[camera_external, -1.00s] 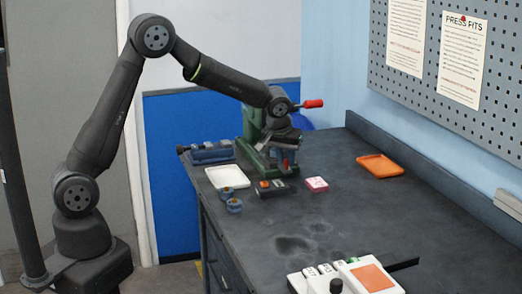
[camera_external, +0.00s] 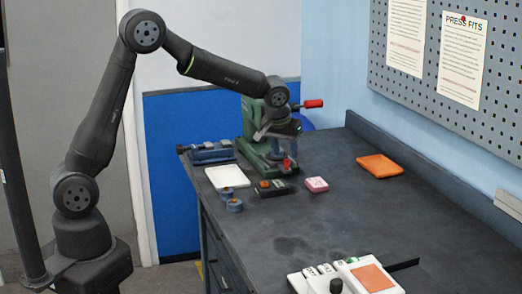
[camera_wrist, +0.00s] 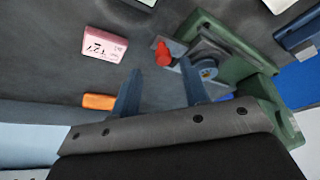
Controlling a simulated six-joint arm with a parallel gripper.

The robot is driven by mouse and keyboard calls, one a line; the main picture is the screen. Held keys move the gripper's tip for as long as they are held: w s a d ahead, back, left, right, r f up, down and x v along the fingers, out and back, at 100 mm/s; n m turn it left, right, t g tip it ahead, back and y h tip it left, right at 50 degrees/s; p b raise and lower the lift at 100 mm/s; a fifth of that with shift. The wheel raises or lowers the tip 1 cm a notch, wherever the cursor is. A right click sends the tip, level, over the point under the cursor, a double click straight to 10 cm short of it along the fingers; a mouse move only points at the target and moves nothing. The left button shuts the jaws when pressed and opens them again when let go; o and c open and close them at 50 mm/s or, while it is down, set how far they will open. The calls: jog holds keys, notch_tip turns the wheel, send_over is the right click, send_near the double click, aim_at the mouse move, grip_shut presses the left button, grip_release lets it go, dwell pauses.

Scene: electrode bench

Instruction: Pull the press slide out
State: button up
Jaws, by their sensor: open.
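The green press (camera_external: 254,140) stands at the far end of the bench, with a red-gripped lever (camera_external: 313,104) at its top. The slide sits low at its front, and its red knob (camera_external: 289,163) faces out. In the wrist view, the red knob (camera_wrist: 163,53) is at the end of the grey slide (camera_wrist: 182,52), beside a round metal part (camera_wrist: 208,71) in the green frame. My gripper (camera_external: 284,132) is in front of the press, above the knob. In the wrist view, its fingers (camera_wrist: 160,82) are apart, with nothing between them. The arm hides part of the press.
A pink box (camera_external: 316,184) and a dark box with an orange top (camera_external: 271,188) lie close by. A white tray (camera_external: 227,177), blue round parts (camera_external: 234,205) and a blue vise-like device (camera_external: 211,153) are left. An orange tray (camera_external: 380,166) is right. Mid-bench is clear.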

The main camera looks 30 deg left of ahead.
aim_at(286, 160)
jog(key=v, duration=1.3)
jog(key=shift+s+r, duration=0.2)
jog(key=shift+r, duration=0.1)
jog(key=x, duration=1.7)
jog(key=shift+w+f, duration=0.2)
jog(key=shift+w, duration=0.05)
jog(key=shift+a, duration=0.1)
jog(key=shift+o, duration=0.5)
